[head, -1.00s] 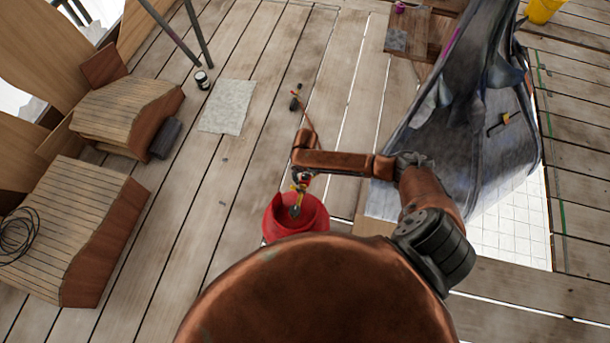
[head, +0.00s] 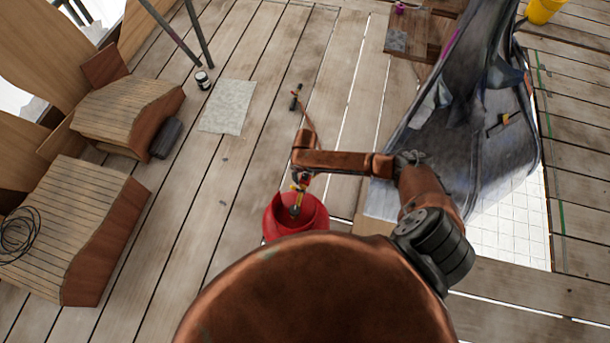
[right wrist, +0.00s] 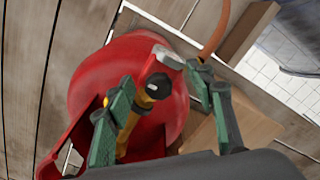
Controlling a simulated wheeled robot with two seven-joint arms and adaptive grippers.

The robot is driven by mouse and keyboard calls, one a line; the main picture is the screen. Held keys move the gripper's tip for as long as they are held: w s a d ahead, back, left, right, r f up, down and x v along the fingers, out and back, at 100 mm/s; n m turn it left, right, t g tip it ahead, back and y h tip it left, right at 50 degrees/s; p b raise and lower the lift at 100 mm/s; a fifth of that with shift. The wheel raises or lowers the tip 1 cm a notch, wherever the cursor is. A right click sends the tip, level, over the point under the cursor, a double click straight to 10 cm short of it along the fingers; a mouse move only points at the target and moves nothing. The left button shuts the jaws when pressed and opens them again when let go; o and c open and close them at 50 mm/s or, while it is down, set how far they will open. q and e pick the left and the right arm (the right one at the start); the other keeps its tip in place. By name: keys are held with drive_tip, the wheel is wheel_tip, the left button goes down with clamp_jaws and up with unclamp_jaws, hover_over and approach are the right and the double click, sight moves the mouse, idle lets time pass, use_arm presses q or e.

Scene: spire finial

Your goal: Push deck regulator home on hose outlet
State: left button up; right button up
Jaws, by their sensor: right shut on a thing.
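A red gas bottle (head: 280,218) stands on the planks below my right arm; it also fills the middle of the right wrist view (right wrist: 95,85). My right gripper (head: 299,188) is above its top. In the right wrist view, the green fingers of the gripper (right wrist: 158,95) are on either side of a brass-yellow fitting with a black end, which looks like the deck regulator (right wrist: 150,90). A red and grey piece shows beside the right fingertip. An orange-brown hose (head: 310,125) runs up from there. The seating on the outlet is hidden. My left gripper is out of view.
A grey draped sheet (head: 470,150) hangs close to the right of my arm. Slatted wooden blocks (head: 65,225) and a coiled cable (head: 18,230) are at left. A dark torch-like piece (head: 296,97) lies beyond the bottle.

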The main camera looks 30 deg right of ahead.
drive_tip(key=shift+s+a+p, duration=0.3)
drive_tip(key=shift+a+p, duration=0.05)
drive_tip(key=shift+a, duration=0.05)
idle(0.5)
drive_tip(key=o, duration=1.2)
drive_tip(key=shift+c, duration=0.2)
wheel_tip(320, 180, up, 12)
